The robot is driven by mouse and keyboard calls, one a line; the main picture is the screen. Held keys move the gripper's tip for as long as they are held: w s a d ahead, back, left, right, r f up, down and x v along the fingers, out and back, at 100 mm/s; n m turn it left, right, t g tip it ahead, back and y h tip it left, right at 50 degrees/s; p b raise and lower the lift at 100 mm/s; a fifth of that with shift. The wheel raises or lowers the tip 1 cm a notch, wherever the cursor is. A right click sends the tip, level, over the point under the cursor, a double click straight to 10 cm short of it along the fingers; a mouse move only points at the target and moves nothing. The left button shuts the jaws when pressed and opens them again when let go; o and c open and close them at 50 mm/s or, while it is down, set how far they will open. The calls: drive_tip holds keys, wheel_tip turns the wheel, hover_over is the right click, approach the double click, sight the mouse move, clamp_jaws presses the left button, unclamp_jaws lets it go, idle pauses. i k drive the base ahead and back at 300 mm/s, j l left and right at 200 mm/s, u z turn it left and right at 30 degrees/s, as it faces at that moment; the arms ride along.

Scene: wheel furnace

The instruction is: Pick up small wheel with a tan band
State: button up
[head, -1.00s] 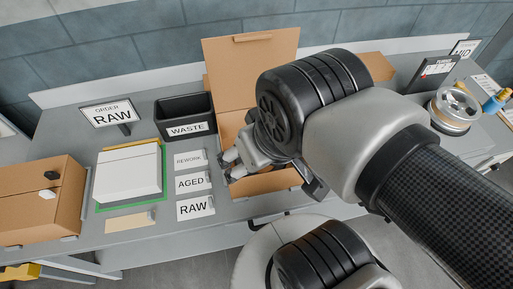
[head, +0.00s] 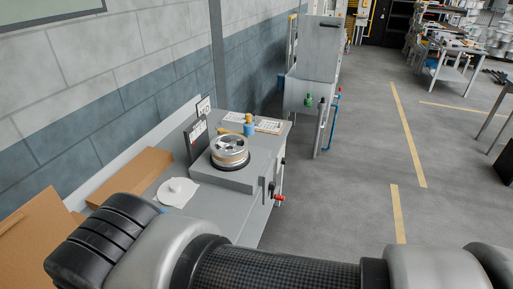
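A small silver spoked wheel with a tan band (head: 229,149) around its side sits on a grey raised block (head: 236,179) at the far end of the bench. My arm crosses the bottom of the head view, well apart from the wheel. My gripper is out of the picture, so its fingers and anything in them are hidden.
A white disc with a knob (head: 177,191) lies left of the block. A dark upright sign (head: 195,138), a blue and yellow bottle (head: 249,126) and a paper sheet (head: 268,125) stand or lie behind it. Cardboard boxes (head: 130,176) are at left. The floor (head: 350,200) at right is clear.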

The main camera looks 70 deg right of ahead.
sight(223, 157)
drive_tip(key=z, duration=2.05)
drive_tip(key=i+l+u, duration=0.1)
drive_tip(key=u, duration=0.5)
drive_tip(key=i+l+u, duration=0.15)
drive_tip(key=l, duration=0.2)
drive_tip(key=i+l+u, duration=0.15)
drive_tip(key=l, duration=0.25)
drive_tip(key=i+l+u, duration=0.15)
drive_tip(key=l, duration=0.25)
drive_tip(key=i+l+u, duration=0.15)
drive_tip(key=l, duration=0.3)
drive_tip(key=i+l+u, duration=0.15)
drive_tip(key=l, duration=0.25)
drive_tip(key=l+u, duration=0.15)
drive_tip(key=l, duration=0.3)
